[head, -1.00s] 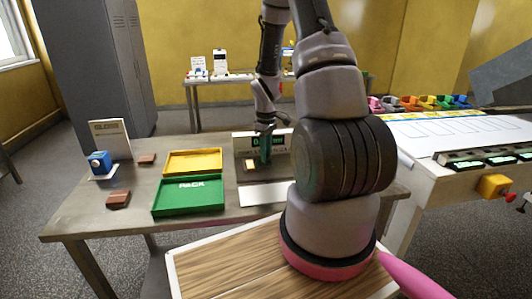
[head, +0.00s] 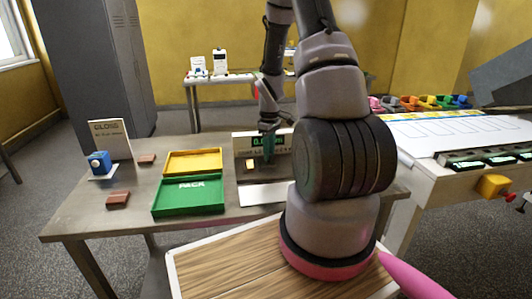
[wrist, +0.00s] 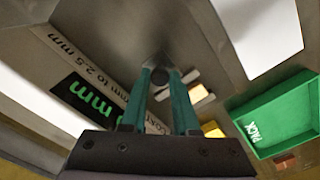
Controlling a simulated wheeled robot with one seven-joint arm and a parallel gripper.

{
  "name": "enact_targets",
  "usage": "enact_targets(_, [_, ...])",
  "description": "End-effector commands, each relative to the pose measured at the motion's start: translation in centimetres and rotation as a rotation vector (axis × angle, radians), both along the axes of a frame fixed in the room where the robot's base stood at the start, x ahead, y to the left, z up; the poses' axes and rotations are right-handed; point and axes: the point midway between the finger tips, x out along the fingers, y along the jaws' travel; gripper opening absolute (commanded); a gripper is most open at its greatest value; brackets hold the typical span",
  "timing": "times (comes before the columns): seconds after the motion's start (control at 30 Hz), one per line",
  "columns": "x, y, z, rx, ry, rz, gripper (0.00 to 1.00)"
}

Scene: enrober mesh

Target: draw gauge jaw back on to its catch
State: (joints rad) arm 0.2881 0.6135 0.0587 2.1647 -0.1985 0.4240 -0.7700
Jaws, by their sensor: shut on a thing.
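The gauge stands on the table's back edge, its white panel (head: 242,146) bearing a green-lit display (head: 262,141). In the wrist view the display (wrist: 85,97) reads in mm, with its first digits hard to make out. My gripper (wrist: 163,76) points down in front of the panel, and its teal fingers are shut on a dark round knob (wrist: 162,74), which I take for the gauge jaw's handle. It also shows in the head view (head: 268,158). The catch cannot be made out.
A green PACK tray (head: 188,208) and a yellow tray (head: 193,153) sit left of the gauge. A white sheet (head: 262,195) lies in front. Brown blocks (head: 118,200) and a blue device (head: 99,163) by a GLOSS sign (head: 108,137) are farther left.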

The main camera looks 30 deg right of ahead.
Motion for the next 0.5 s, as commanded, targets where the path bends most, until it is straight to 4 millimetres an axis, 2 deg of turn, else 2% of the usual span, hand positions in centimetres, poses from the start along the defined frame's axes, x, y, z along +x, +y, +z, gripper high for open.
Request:
enact_targets(0.03, [-0.3,-1.2,0.1,-0.001,-0.002,-0.009,0.0])
enact_targets(0.2, [-0.9,-3.5,0.1,-0.002,-0.002,-0.007,0.0])
enact_targets(0.5, [-1.0,-4.0,0.1,-0.004,-0.002,-0.004,0.0])
